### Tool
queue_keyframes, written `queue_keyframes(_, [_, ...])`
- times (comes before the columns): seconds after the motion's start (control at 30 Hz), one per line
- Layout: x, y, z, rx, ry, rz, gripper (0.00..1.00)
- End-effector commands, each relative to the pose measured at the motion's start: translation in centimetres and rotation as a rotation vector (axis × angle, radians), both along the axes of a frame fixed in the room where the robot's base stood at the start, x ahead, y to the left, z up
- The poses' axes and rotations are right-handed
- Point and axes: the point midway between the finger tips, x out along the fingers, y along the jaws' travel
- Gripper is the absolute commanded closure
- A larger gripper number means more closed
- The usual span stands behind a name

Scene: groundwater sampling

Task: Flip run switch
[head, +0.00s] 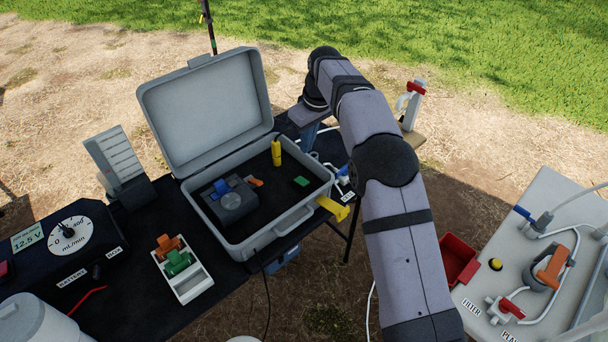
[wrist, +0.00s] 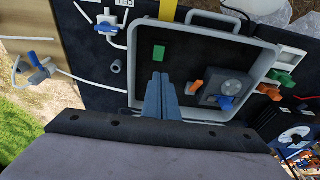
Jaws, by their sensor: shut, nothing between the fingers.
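The open grey case (head: 225,235) holds a grey pump unit (head: 238,207) with a blue knob (head: 221,187). A small orange piece (head: 255,182), possibly the run switch, lies at the unit's edge; no readable label confirms this. A green block (head: 301,181) is on the dark panel to its right. In the wrist view, my gripper (wrist: 163,78) is shut and empty over the case interior, with the orange piece (wrist: 194,88) just right of its fingertips and the green block (wrist: 159,52) ahead. In the head view, the gripper (head: 308,140) is beyond the case's right rear corner, partly hidden.
The raised lid (head: 207,100) stands at the back of the case. An upright yellow piece (head: 277,152) stands near the rear wall. A yellow tab (head: 332,208) sticks out at the front right. A white tray (head: 182,278) with orange and green clips lies in front.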

Motion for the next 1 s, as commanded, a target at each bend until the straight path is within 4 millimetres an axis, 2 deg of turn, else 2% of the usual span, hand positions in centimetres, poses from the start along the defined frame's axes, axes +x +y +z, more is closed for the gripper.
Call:
queue_keyframes(0.17, [0.0,0.0,-0.1,-0.001,0.001,-0.001,1.0])
queue_keyframes(0.37, [0.2,0.2,-1.5,-0.001,0.004,-0.001,1.0])
queue_keyframes(0.87, [1.3,1.4,-9.6,-0.001,0.005,-0.002,1.0])
queue_keyframes(1.0, [1.1,1.1,-11.4,-0.002,0.004,-0.002,1.0])
